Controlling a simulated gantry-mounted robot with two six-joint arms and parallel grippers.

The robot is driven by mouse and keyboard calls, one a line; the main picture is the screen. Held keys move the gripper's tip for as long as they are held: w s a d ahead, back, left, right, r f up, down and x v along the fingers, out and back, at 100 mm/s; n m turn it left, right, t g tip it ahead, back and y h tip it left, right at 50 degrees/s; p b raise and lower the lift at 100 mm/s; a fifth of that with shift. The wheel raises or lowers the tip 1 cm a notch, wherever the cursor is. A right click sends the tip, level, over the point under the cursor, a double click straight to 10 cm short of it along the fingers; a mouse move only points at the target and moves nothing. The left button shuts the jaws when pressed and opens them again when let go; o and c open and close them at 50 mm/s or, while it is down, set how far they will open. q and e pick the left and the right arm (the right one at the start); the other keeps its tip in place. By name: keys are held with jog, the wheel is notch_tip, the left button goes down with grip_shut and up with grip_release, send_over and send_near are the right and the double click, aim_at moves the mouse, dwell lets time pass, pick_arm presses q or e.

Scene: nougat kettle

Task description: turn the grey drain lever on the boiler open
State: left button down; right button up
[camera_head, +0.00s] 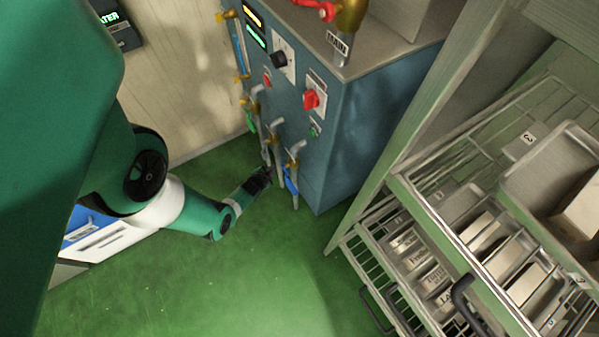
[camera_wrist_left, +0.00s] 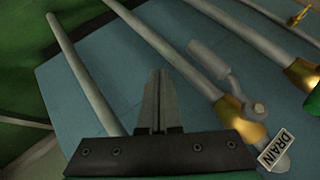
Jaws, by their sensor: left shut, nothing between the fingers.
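The blue boiler (camera_head: 350,130) stands at upper centre in the head view, with several brass valves and pipes low on its front. In the left wrist view the grey drain lever (camera_wrist_left: 208,58) lies slanted, its pivot end at a brass valve (camera_wrist_left: 236,118) next to a white DRAIN tag (camera_wrist_left: 277,149). My left gripper (camera_head: 265,174) is low at the boiler's front; its fingers (camera_wrist_left: 156,82) are shut and empty, apart from the lever in the picture, to its left. The grey lever is too small to pick out surely in the head view. My right gripper is not in view.
A blue-handled valve (camera_head: 291,182) and a green handle (camera_head: 250,121) are close to my left gripper. Grey pipes run beside the lever. A wire rack with metal trays (camera_head: 480,215) stands at right. The green floor (camera_head: 240,280) is clear in front.

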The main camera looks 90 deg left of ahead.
pick_arm(q)
jog(key=d+b, duration=0.3)
jog(key=d, duration=0.7)
jog(key=shift+s+d, duration=0.25)
jog(key=shift+d, duration=0.1)
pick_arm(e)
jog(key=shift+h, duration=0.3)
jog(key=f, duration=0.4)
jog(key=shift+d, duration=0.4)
pick_arm(q)
jog(key=shift+d, duration=0.15)
